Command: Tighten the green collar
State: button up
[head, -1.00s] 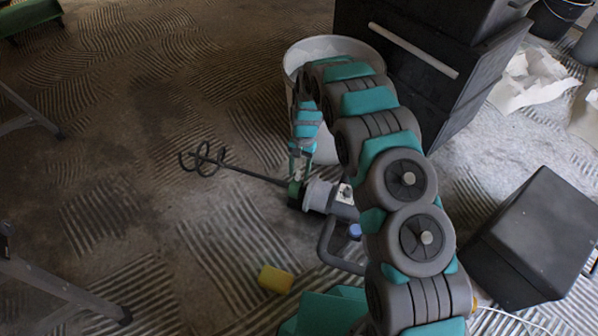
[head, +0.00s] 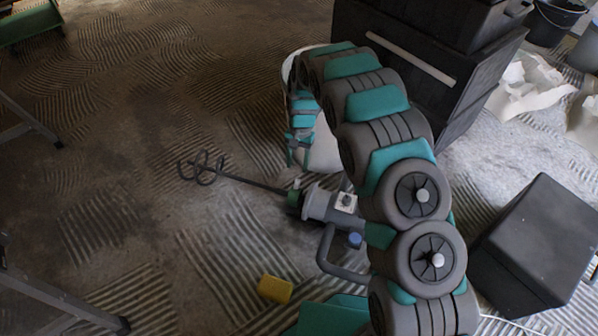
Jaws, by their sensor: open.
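The green collar (head: 294,196) sits where the dark mixing paddle's shaft meets the grey mixer body (head: 325,204), which lies on the floor. The spiral paddle (head: 203,167) points left. My gripper (head: 299,162) hangs pointing down, open and empty, above and just behind the collar in the picture. A gap shows between the fingertips and the collar. My arm hides part of the mixer's right side.
A white bucket (head: 324,150) stands behind my gripper, partly hidden by my arm. Black drawers (head: 430,70) stand at the back right, and a black box (head: 535,240) at the right. A yellow sponge (head: 275,289) lies in front. The floor at left is mostly clear.

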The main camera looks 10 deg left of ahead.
aim_at(298, 180)
jog(key=shift+s+a+f+t+b, duration=0.1)
jog(key=shift+s+t+b, duration=0.35)
jog(key=shift+s+t, duration=0.25)
jog(key=shift+d+t, duration=0.3)
jog(key=shift+t, duration=0.2)
notch_tip(298, 180, down, 8)
jog(key=shift+s+r+b, duration=0.1)
jog(key=shift+r+b, duration=0.05)
jog(key=shift+b, duration=0.45)
grip_shut()
